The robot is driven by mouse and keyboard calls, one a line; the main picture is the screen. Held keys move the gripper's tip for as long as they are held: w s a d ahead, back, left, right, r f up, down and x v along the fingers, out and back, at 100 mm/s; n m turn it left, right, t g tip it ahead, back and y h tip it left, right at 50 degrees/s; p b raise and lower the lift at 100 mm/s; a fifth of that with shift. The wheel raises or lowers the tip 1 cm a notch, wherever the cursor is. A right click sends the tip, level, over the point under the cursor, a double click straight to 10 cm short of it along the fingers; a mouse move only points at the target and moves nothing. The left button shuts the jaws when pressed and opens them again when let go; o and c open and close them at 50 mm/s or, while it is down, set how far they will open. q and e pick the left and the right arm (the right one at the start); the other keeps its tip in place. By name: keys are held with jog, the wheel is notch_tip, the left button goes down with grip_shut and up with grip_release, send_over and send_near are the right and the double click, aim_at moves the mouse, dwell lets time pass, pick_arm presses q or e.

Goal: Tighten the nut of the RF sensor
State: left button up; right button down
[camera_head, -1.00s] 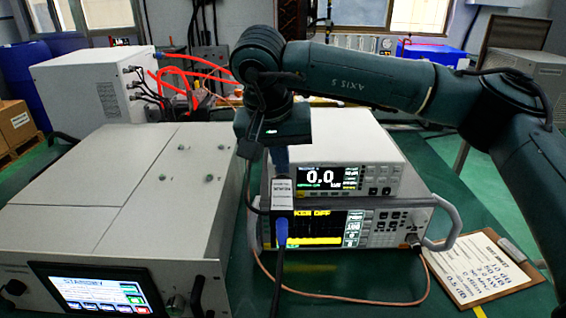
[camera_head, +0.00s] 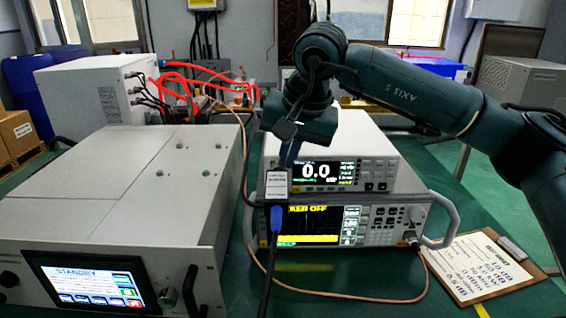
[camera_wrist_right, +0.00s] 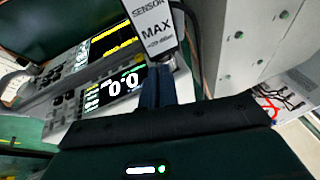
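The RF sensor (camera_head: 276,187), a small block with a white label, stands in front of the stacked instruments in the head view. A blue connector (camera_head: 276,216) with a black cable hangs below it. My right gripper (camera_head: 286,163) is at its top end, tilted, with its fingers close together on it. In the right wrist view the sensor (camera_wrist_right: 152,28), its label reading "SENSOR MAX", extends from the fingertips (camera_wrist_right: 155,78). I cannot make out the nut, which may be hidden by the fingers. My left gripper is not in view.
The white power meter (camera_head: 345,150) reading 0.0 sits on a handled analyzer (camera_head: 384,238) with a lit screen. A large grey cabinet (camera_head: 130,180) with a STANDBY touchscreen is close on the left. A copper cable (camera_head: 340,297) and a clipboard (camera_head: 480,268) lie on the green table (camera_head: 370,308).

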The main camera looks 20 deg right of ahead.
pick_arm(q)
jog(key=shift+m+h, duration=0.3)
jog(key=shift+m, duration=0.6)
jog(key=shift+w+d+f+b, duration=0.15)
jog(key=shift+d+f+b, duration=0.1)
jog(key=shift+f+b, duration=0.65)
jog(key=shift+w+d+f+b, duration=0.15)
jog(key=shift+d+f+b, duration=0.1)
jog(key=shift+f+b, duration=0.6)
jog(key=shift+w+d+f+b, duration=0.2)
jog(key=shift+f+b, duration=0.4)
jog(key=shift+b, duration=0.55)
pick_arm(e)
jog(key=shift+s+d+f+m+t+y, duration=0.15)
jog(key=shift+d+f+t+y, duration=0.3)
jog(key=shift+y, duration=0.5)
jog(key=shift+s+d+f+m+t+y, duration=0.2)
jog(key=shift+f+y, duration=0.35)
jog(key=shift+y, duration=0.4)
